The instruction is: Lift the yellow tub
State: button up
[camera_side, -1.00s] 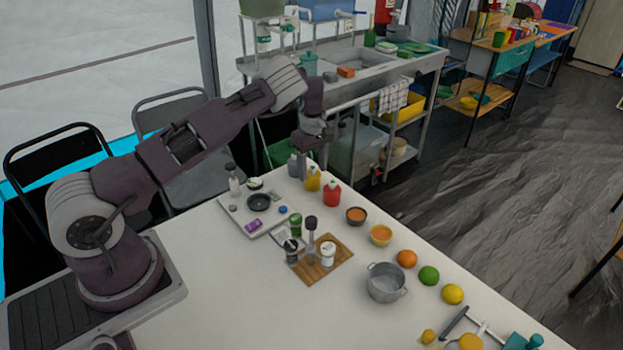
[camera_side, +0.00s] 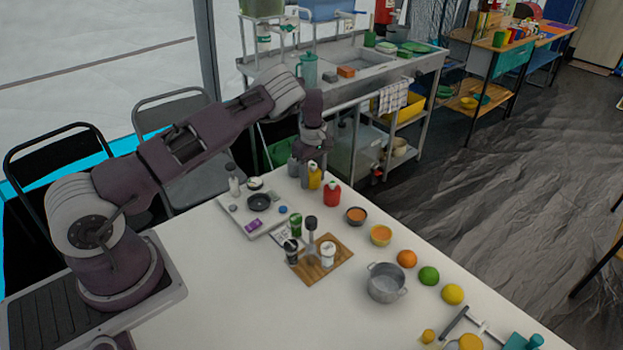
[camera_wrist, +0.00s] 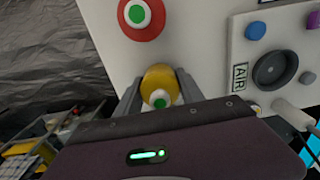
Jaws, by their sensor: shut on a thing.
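The yellow tub (camera_side: 315,177) is a small yellow container at the far edge of the white table. In the wrist view the tub (camera_wrist: 158,80) shows from above, with a white and green top, between two grey fingers. My gripper (camera_wrist: 158,92) is shut on it, one finger on each side. In the side view my gripper (camera_side: 307,173) comes down on the tub from above. The tub looks upright. Whether its base touches the table or is slightly above it is hard to tell.
A wooden board (camera_side: 328,262) with jars, bowls, fruit and a grey pot (camera_side: 385,284) stand nearer the camera.

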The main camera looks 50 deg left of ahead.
notch_tip(320, 180, up, 8)
jog(key=shift+r, duration=0.15)
dwell(0.3)
